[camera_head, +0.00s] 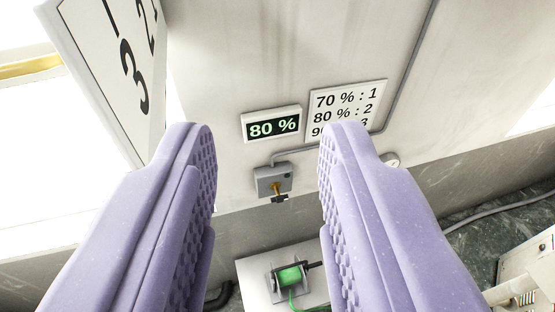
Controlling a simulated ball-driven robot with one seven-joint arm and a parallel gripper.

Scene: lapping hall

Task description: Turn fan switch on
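A small grey switch box (273,181) with a brass stem and a dark knob (279,196) is mounted on the wall, with a conduit running from its top. It may be the fan switch; no label on it is readable. My gripper (266,150) is open, its two lilac textured fingers apart with nothing between them. The box shows in the gap between the fingers, farther off at the wall. The right finger hides part of the wall sign and of the conduit.
A display (272,124) reads 80 %. A sign (347,104) lists 70 % : 1, 80 % : 2 and a partly hidden third line. A numbered board (112,70) juts in at upper left. Below, a white surface (252,268) bears a green spool (291,276). A pale machine (528,268) stands lower right.

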